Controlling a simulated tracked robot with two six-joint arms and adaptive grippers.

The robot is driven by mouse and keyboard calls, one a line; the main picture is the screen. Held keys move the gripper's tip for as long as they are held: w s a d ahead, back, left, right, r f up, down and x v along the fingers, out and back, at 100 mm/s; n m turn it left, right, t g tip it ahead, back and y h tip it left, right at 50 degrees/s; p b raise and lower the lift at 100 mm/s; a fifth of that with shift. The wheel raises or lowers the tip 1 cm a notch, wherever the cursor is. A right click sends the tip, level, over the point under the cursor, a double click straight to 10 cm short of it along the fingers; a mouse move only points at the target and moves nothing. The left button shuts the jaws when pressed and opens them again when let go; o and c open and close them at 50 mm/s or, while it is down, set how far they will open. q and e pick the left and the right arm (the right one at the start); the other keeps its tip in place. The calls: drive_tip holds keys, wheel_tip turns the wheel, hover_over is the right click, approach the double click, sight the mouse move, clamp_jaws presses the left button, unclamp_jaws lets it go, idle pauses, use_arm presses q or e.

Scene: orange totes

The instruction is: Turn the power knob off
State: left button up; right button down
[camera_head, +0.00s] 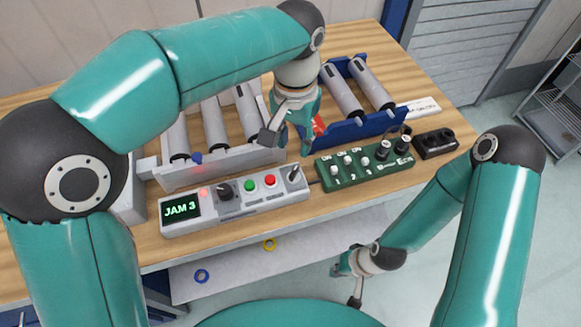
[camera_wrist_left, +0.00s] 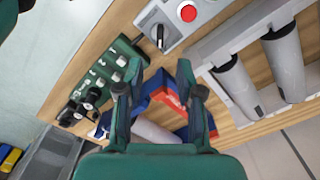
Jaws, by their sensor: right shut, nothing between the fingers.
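The grey control box (camera_head: 222,211) shows "JAM 3" on its display. It carries a black rotary knob (camera_head: 226,191), a green button, a red button and another black knob at its right end (camera_head: 294,174). That end knob also shows in the left wrist view (camera_wrist_left: 159,33), upper middle. The labels are too small to read, so I cannot tell which is the power knob. My left gripper (camera_head: 288,137) is open and empty, above and behind the box's right end, apart from the knobs. My right gripper (camera_head: 350,278) is shut and empty, low in front of the table.
A green box (camera_head: 345,180) with several small knobs stands right of the control box, and a black device (camera_head: 435,144) beyond it. Grey and blue roller conveyors (camera_head: 362,129) stand behind. A red-orange item (camera_head: 319,125) lies near my left gripper. Floor is clear at lower right.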

sight(294, 172)
use_arm(q)
wheel_tip(294, 172, down, 10)
drive_tip(key=shift+s+f, duration=0.1)
idle(0.4)
